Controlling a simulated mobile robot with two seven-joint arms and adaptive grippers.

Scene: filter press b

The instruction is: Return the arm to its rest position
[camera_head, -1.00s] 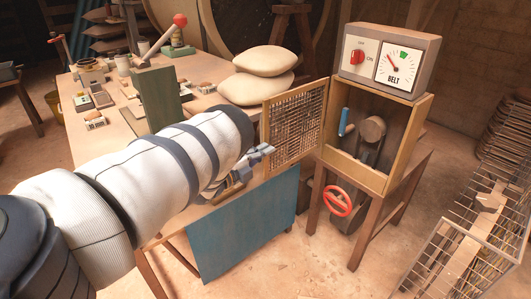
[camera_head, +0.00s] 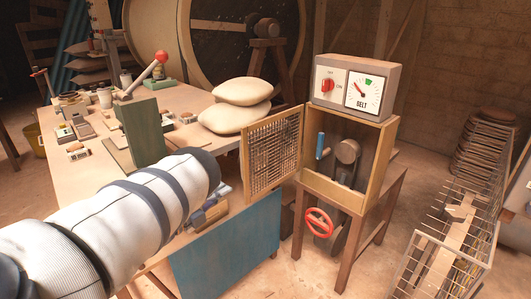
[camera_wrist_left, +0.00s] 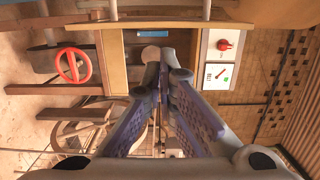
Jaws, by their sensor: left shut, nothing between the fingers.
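My left arm, in a white padded sleeve with dark bands, comes in from the left in the head view. Its gripper (camera_head: 224,190) shows only partly past the sleeve's end, above the table's front edge and left of the mesh door. In the left wrist view the two fingers of my left gripper (camera_wrist_left: 164,62) meet at their tips, shut and empty. My right gripper shows in neither view.
An open wooden cabinet (camera_head: 379,165) with a mesh door (camera_head: 270,150), a blue handle and a red handwheel (camera_head: 319,222) stands right of the gripper. Sacks (camera_head: 240,105) and a red-knobbed lever (camera_head: 161,57) are on the table. A wire rack (camera_head: 440,260) stands at right.

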